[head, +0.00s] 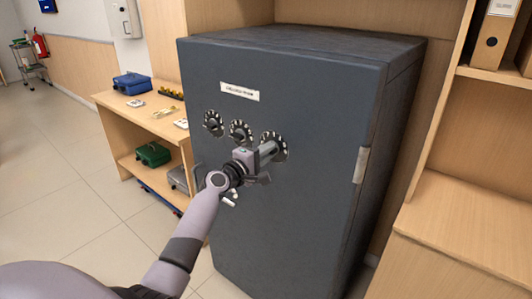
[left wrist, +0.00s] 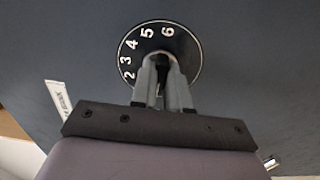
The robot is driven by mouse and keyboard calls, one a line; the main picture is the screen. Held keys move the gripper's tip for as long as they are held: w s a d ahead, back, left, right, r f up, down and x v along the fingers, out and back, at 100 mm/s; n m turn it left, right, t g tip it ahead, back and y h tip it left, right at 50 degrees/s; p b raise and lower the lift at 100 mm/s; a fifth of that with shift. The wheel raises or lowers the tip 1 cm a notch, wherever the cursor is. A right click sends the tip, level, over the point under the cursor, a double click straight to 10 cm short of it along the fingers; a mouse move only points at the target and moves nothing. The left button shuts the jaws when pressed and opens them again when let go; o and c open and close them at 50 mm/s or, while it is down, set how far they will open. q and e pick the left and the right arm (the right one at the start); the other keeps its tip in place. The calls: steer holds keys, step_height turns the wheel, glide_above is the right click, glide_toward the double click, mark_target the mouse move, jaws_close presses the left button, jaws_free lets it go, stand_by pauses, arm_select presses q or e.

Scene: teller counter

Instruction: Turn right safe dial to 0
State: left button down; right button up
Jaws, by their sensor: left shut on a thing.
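The dark grey safe (head: 290,215) stands with three black dials in a row on its door. The right dial (head: 279,140) has my left gripper (head: 266,150) at it, with the fingers shut on its knob. In the left wrist view the right dial (left wrist: 190,48) shows the white numbers 2 to 6 around its upper left rim. The left gripper's fingers (left wrist: 163,75) cover its centre and lower part, so the knob and the 0 are hidden. The middle dial (head: 240,130) and left dial (head: 213,122) are untouched. My right gripper is in neither view.
A white label (head: 239,91) is on the door above the dials, and a metal handle (head: 361,165) is at its right edge. A wooden shelf unit (head: 150,130) with boxes stands left of the safe. Wooden shelving (head: 470,220) stands close on the right. Floor is clear at left.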

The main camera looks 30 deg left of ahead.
arm_select(q)
steer(key=c, duration=1.1)
jaws_free()
steer(key=shift+s, duration=0.1)
steer(key=s, duration=0.7)
steer(key=shift+a, duration=0.3)
steer(key=s+d+f+m+g, duration=0.3)
steer(key=s+d+f+m, duration=0.4)
steer(key=s+f, duration=0.3)
steer(key=s+d+f+m+g, duration=0.3)
steer(key=s+d+f+m, duration=0.4)
steer(key=f, duration=0.4)
steer(key=s+d+f+m, duration=0.1)
steer(key=s+m, duration=0.1)
steer(key=s, duration=0.1)
steer(key=s+d+f+m+g, duration=0.1)
steer(key=s+d, duration=0.1)
steer(key=s, duration=0.1)
steer(key=s+d+f+m+h, duration=0.1)
steer(key=s+d+m, duration=0.1)
steer(key=s, duration=0.2)
steer(key=shift+s+d+f+m, duration=0.1)
steer(key=shift+d+f+m, duration=0.15)
steer(key=shift+f+m, duration=0.05)
